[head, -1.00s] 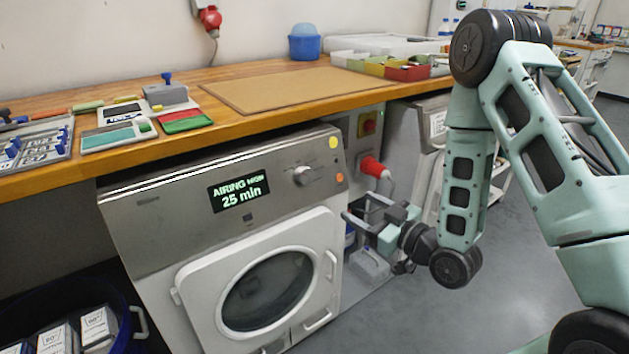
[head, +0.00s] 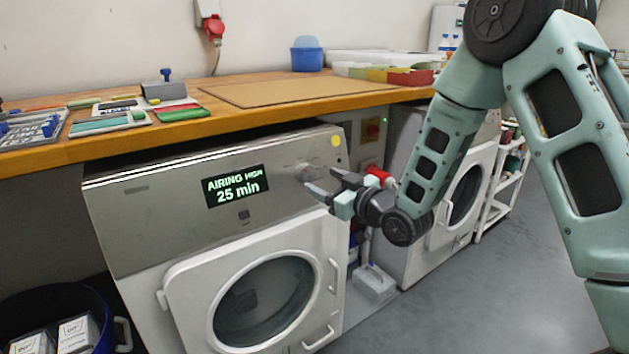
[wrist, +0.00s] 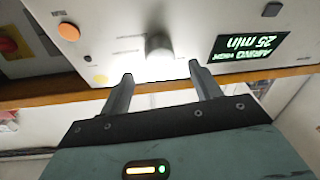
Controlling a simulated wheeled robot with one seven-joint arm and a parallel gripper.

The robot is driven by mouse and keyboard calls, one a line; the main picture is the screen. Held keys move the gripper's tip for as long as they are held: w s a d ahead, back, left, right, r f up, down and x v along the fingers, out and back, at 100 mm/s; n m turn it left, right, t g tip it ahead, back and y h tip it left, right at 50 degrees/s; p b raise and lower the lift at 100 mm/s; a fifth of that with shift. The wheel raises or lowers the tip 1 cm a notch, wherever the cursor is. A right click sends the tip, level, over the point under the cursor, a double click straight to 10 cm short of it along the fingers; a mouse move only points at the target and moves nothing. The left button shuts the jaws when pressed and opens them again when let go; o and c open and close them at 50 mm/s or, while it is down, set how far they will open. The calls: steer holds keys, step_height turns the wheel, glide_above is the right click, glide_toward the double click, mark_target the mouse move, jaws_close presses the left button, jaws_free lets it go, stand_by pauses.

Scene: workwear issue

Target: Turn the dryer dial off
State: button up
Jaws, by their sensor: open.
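The dryer (head: 135,230) stands under the wooden counter with its round door shut. Its display (head: 238,187) reads "AIRING HIGH 25 min". The silver dial (head: 303,171) is on the panel right of the display, partly hidden by my gripper in the head view. My gripper (head: 318,190) is in front of the panel beside the dial, open and empty. In the wrist view, upside down, the dial (wrist: 159,47) lies beyond and between the two spread fingertips (wrist: 161,84), apart from them. The dial's pointer direction is not clear.
A yellow sticker (head: 336,140) is right of the dial. The counter edge (head: 210,128) overhangs the dryer. A second machine (head: 465,190) stands to the right, with a red plug (head: 378,174) behind my gripper. A blue tub (head: 60,310) sits at lower left.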

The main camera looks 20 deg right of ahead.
mark_target(309, 175)
steer(key=shift+x, duration=2.15)
steer(key=shift+c, duration=0.3)
steer(key=c, duration=0.9)
steer(key=m, duration=0.2)
steer(key=m+h, duration=0.1)
steer(key=m, duration=0.1)
steer(key=shift+a+f+m+t+h+b, duration=0.1)
steer(key=shift+m+t+h+b, duration=0.2)
steer(key=shift+t+b, duration=0.1)
steer(key=m+h, duration=0.1)
steer(key=m, duration=0.2)
steer(key=m+h, duration=0.1)
steer(key=m, duration=0.2)
steer(key=shift+s+a+h, duration=0.1)
steer(key=shift+a+h, duration=0.05)
steer(key=shift+h, duration=0.15)
steer(key=shift+m+t, duration=0.3)
steer(key=shift+m, duration=0.1)
